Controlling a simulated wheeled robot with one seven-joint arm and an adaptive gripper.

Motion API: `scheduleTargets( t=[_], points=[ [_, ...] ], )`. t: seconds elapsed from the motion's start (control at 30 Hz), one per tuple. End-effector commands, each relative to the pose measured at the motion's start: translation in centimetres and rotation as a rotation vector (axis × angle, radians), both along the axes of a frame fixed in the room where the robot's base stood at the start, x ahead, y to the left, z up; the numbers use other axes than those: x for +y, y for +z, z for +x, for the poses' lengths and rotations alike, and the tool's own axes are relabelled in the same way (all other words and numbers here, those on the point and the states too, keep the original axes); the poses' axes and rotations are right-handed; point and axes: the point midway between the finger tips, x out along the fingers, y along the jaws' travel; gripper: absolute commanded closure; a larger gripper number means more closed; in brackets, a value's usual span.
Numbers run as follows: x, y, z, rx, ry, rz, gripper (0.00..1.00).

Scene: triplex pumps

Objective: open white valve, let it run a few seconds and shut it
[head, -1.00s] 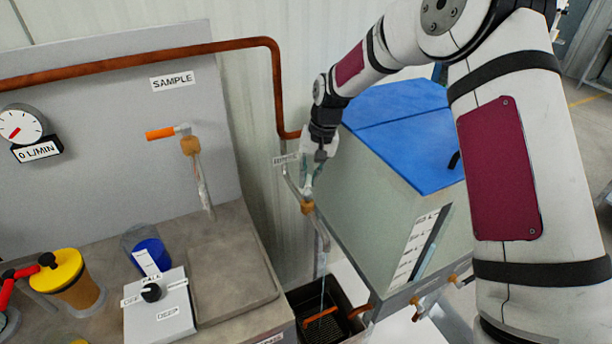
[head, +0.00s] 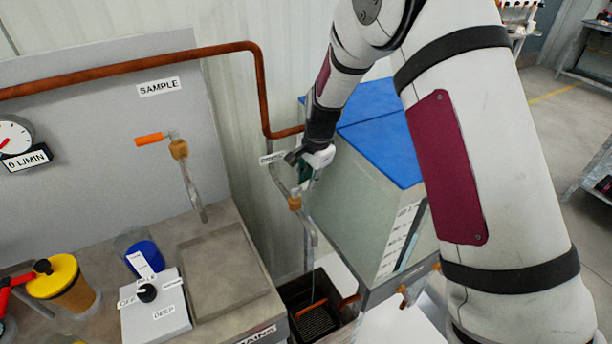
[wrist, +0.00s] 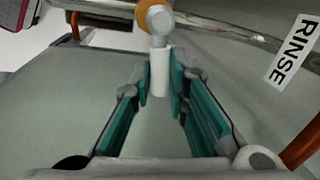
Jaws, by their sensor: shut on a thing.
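The white valve handle (wrist: 159,75) is a short white stub on a copper-coloured valve body (wrist: 155,17), beside the RINSE label (wrist: 290,50). In the wrist view my gripper (wrist: 160,88) has its teal fingers closed on both sides of the handle. In the head view my gripper (head: 306,174) is at the rinse pipe, just above its copper-coloured fitting (head: 295,203), and hides the handle. The spout (head: 313,238) points down over a dark basin (head: 288,292). I cannot make out water below it.
A grey tank (head: 350,190) with a blue lid (head: 385,140) stands right beside the gripper. On the left are an orange-handled SAMPLE tap (head: 150,139), a 0 L/MIN gauge (head: 12,137), a control box (head: 158,312) and a yellow-lidded jar (head: 55,277). A copper pipe (head: 262,90) runs down behind.

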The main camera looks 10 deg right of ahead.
Motion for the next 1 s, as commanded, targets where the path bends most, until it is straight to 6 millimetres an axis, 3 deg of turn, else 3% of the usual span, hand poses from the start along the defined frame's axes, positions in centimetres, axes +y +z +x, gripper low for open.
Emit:
scheduleTargets(
  t=[0.4, 0.97, 1.0],
  points=[
    [-0.36, 0.12, -0.79, -0.002, -0.193, -0.001, 1.0],
    [-0.44, 0.07, -0.87, -0.001, -0.223, 0.0, 1.0],
    [-0.43, 0.07, -0.87, -0.001, -0.223, 0.0, 0.78]
  ],
)
